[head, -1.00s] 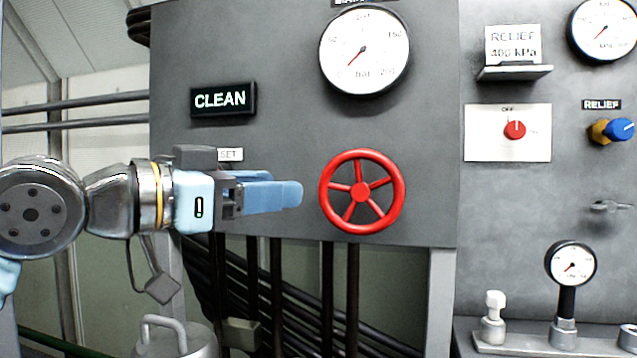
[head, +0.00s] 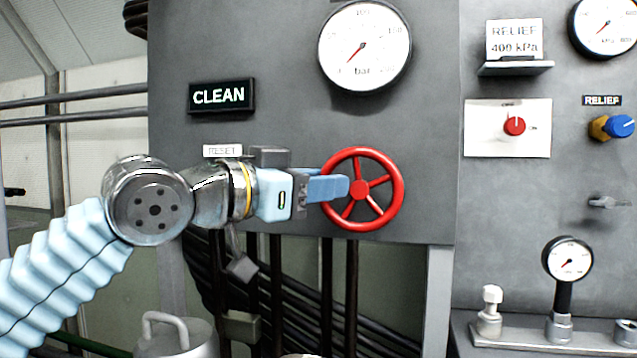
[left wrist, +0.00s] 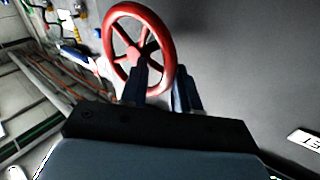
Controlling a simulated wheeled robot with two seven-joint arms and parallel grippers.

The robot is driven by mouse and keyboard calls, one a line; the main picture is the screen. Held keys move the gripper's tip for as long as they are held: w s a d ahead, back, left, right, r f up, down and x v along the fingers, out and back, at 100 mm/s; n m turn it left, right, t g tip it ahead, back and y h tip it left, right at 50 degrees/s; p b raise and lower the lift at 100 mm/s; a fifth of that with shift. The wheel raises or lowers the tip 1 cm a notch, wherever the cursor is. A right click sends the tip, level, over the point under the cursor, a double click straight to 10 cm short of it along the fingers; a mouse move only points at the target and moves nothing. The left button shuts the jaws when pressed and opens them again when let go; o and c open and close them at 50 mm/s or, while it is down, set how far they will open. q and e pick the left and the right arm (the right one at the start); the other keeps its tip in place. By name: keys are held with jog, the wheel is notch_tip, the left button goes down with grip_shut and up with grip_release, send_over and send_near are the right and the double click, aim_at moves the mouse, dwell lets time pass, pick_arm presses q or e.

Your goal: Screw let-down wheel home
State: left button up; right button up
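The red let-down wheel (head: 397,200), a spoked handwheel, is mounted on the grey panel below the large gauge. It also shows in the left wrist view (left wrist: 163,30). My left gripper (head: 342,188) reaches in from the left, its blue fingers overlapping the wheel's left rim and ending near the hub. In the left wrist view its two dark fingers (left wrist: 162,88) stand apart, one in front of the wheel's inside, the other outside the near rim. Whether they touch the rim cannot be told. My right gripper is not in view.
A large dial gauge (head: 364,47) and a CLEAN sign (head: 221,96) are above. On the right panel are a red switch (head: 514,126), a blue relief knob (head: 620,126) and a small gauge (head: 568,260). Dark pipes (head: 352,300) run below the panel.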

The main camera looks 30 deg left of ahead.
aim_at(358, 160)
pick_arm(q)
jog(key=shift+a, duration=0.1)
jog(key=c, duration=0.3)
jog(key=shift+r, duration=0.1)
jog(key=shift+c, duration=0.2)
jog(key=shift+r, duration=0.1)
jog(key=shift+w+r+m+g+y, duration=0.1)
jog(key=shift+r+m+g+y, duration=0.45)
jog(key=shift+m, duration=0.45)
grip_shut()
jog(key=shift+w+d+r+m+g+y+p, duration=0.15)
jog(key=shift+d+r+m+g+y, duration=0.25)
jog(key=shift+m, duration=0.2)
jog(key=shift+s+d+r+m+g+y+p, duration=0.15)
jog(key=shift+r+m+g+y, duration=0.1)
jog(key=shift+m+g, duration=0.3)
jog(key=d+m+y, duration=0.1)
jog(key=r+m+g+y, duration=0.1)
jog(key=m, duration=0.1)
jog(key=shift+w+d, duration=0.3)
jog(key=shift+d, duration=0.1)
jog(key=shift+w+d+r+m+g+y, duration=0.1)
jog(key=shift+d+r+m+g+y, duration=0.1)
jog(key=shift+d+m+g+y, duration=0.7)
jog(key=shift+a+t+y, duration=0.15)
jog(key=shift+t+y, duration=0.15)
